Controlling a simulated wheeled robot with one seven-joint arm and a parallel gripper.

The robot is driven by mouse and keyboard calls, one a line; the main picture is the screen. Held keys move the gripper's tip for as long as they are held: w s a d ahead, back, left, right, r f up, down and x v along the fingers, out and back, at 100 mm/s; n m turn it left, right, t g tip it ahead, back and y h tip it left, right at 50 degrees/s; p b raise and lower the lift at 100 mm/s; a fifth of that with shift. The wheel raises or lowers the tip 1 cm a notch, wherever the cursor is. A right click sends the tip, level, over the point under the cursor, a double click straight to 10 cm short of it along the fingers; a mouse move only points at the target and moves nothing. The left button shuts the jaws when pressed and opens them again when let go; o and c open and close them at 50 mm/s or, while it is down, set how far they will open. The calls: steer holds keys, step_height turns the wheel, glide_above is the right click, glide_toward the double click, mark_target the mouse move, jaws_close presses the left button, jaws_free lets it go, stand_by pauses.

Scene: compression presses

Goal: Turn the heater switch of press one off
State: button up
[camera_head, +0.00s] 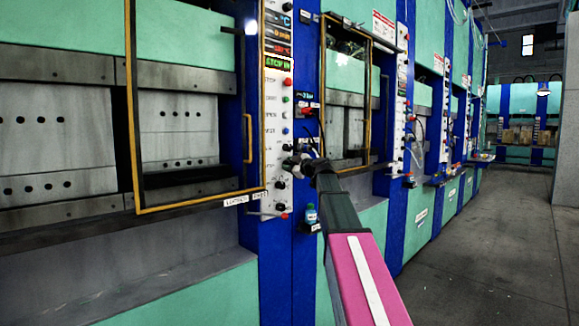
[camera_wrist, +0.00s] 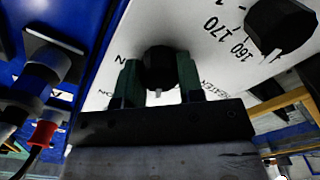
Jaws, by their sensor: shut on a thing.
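My gripper (camera_wrist: 160,88) is shut on a black rotary knob (camera_wrist: 159,66) on the white control panel in the wrist view. The green fingers sit on either side of the knob. A pale pointer mark on the knob faces the gripper. Panel lettering around the knob is partly hidden, so I cannot read the switch position. In the head view my gripper (camera_head: 297,163) is at the white control panel (camera_head: 277,130) of the nearest press, in its lower half, and hides the knob it holds.
A larger black dial (camera_wrist: 280,25) with a number scale is right of the held knob. A black fitting with a red connector (camera_wrist: 45,132) is on the blue post at left. A yellow-framed press door (camera_head: 140,110) stands left of the panel. Open floor (camera_head: 480,240) lies to the right.

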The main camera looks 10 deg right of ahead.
steer(key=o, duration=0.9)
steer(key=v, duration=1)
steer(key=shift+s+d, duration=0.2)
steer(key=shift+s, duration=0.15)
